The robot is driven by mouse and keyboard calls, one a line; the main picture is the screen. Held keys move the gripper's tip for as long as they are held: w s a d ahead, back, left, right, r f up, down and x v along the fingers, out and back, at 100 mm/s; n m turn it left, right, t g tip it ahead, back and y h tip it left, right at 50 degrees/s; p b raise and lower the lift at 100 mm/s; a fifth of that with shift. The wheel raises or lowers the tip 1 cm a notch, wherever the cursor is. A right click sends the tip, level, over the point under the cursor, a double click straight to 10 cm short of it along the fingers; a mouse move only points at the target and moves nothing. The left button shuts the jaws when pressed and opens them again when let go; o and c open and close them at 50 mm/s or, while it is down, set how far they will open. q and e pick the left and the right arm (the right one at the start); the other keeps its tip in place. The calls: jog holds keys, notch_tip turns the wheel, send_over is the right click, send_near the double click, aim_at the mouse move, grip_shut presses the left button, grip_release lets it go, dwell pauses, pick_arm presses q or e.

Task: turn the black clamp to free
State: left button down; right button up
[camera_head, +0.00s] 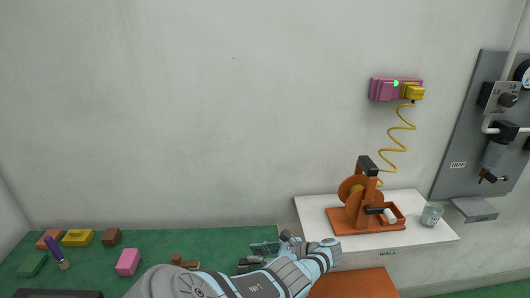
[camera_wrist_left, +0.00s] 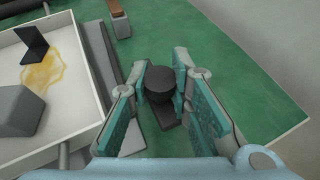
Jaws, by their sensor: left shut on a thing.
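The black clamp (camera_wrist_left: 160,84) shows in the left wrist view as a dark rounded knob with a dark part below it. It sits between the teal-padded fingers of my left gripper (camera_wrist_left: 158,90), which is shut on it. In the head view my left gripper (camera_head: 257,256) is low at the centre, over the green bench's right part, its fingers pointing left. The clamp cannot be made out clearly there. Which way the clamp is turned is not clear. My right gripper is not in view.
A white tray (camera_wrist_left: 77,134) with a yellow stain, a black angled piece and a grey block lies left in the wrist view. Coloured blocks lie left on the green bench (camera_head: 205,240). An orange crank device (camera_head: 362,215) and a cup (camera_head: 432,214) stand on the white surface at right.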

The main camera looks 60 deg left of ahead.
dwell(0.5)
pick_arm(q)
jog(key=c, duration=1.4)
grip_release()
jog(key=shift+c, duration=0.2)
